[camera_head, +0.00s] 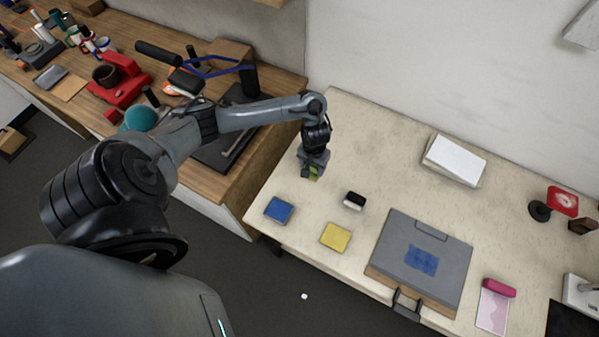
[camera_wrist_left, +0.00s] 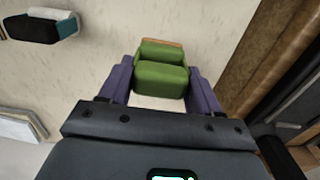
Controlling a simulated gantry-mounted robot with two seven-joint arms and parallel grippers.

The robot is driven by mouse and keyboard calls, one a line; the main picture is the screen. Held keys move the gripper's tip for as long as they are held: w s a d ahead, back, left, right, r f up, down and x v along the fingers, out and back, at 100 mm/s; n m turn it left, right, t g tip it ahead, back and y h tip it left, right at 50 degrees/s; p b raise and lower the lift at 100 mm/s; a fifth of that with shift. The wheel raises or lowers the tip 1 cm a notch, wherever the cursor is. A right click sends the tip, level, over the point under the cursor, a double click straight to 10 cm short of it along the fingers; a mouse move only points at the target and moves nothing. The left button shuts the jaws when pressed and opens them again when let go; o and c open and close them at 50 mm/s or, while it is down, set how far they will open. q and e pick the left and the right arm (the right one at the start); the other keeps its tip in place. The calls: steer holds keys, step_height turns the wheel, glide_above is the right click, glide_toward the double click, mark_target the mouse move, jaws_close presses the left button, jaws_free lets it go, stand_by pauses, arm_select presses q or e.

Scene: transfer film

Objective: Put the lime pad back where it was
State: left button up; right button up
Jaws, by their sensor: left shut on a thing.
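The lime pad (camera_head: 314,174) is in my left gripper (camera_head: 312,168), low over the back left part of the pale table (camera_head: 375,125). In the left wrist view, the green lime pad (camera_wrist_left: 160,80) sits between the two purple fingers of my left gripper (camera_wrist_left: 160,88), which are shut on its sides. A thin brown edge shows at its far side. I cannot tell whether the pad touches the tabletop. A blue pad (camera_head: 279,209) and a yellow pad (camera_head: 336,237) lie flat near the table's front edge. My right gripper is not in view.
A black and white block (camera_head: 354,200) lies right of my gripper; it also shows in the left wrist view (camera_wrist_left: 40,27). A grey board (camera_head: 400,240) with a blue patch and a clamp lies right of the yellow pad. A paper stack (camera_head: 454,160) lies behind. A cluttered wooden bench (camera_head: 250,185) adjoins left.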

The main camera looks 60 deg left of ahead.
arm_select(q)
steer(key=shift+s+a+f, duration=0.5)
steer(key=shift+a+f, duration=0.05)
steer(key=shift+f, duration=0.55)
steer(key=shift+s+a+f, duration=0.45)
steer(key=shift+a+f, duration=0.1)
steer(key=shift+f, duration=0.5)
steer(key=shift+s+a+f, duration=0.5)
steer(key=shift+a+f, duration=0.05)
steer(key=shift+f, duration=0.55)
steer(key=shift+f, duration=0.1)
steer(key=o, duration=1)
